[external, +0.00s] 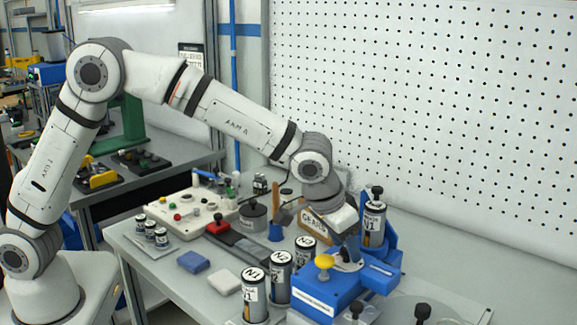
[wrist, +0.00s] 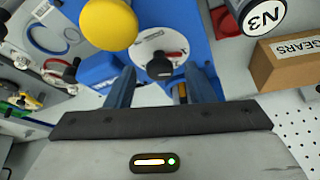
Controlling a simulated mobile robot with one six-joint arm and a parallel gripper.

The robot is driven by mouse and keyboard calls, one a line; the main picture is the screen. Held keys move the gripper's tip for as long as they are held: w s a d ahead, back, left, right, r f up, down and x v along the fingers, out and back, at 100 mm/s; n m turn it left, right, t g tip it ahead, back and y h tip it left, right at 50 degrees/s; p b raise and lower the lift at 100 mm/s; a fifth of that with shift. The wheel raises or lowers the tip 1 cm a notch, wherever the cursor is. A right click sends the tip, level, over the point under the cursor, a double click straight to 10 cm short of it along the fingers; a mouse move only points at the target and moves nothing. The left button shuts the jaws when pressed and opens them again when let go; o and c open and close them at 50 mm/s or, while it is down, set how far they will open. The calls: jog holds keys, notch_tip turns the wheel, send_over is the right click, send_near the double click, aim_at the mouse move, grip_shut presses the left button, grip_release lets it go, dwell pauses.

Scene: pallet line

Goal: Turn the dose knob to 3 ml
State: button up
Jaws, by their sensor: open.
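The blue dosing device (external: 318,290) stands at the front of the table, with a yellow round button (external: 324,261) on top; the button also shows in the wrist view (wrist: 108,23). In the wrist view a white dial disc (wrist: 150,45) with a red mark and small black markings lies on the blue body. The dial numbers are unreadable. In the external view my gripper (external: 347,247) hangs over the device and hides most of the dial.
Labelled cans (external: 255,298) stand close left of the device. A GEARS box (external: 316,227) stands behind, near a control box (external: 187,212). A perforated wall panel (external: 430,110) bounds the back.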

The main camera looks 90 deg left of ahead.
jog(key=c, duration=1)
jog(key=shift+m, duration=0.5)
jog(key=m, duration=0.1)
jog(key=m+h, duration=0.1)
jog(key=m+b, duration=0.1)
jog(key=shift+a+f+m+t+h, duration=0.1)
jog(key=shift+a+m+t+h, duration=0.2)
jog(key=shift+m, duration=0.1)
jog(key=m+h+b, duration=0.1)
jog(key=m, duration=0.1)
jog(key=m+b, duration=0.2)
jog(key=shift+a+f+m+h, duration=0.1)
jog(key=shift+m+h, duration=0.2)
jog(key=shift+h, duration=0.1)
jog(key=m+b, duration=0.1)
jog(key=m, duration=0.1)
jog(key=m+g+h+b, duration=0.1)
jog(key=m, duration=0.1)
jog(key=shift+w+a+h, duration=0.1)
jog(key=shift+w+h, duration=0.05)
jog(key=shift+h, duration=0.15)
jog(key=shift+w+a+r+m+g+h, duration=0.15)
jog(key=shift+m+g, duration=0.25)
jog(key=shift+m, duration=0.7)
jog(key=shift+s+d+r+m+g+h, duration=0.1)
jog(key=shift+m+g+h, duration=0.25)
jog(key=shift+m, duration=0.75)
jog(key=shift+g, duration=0.25)
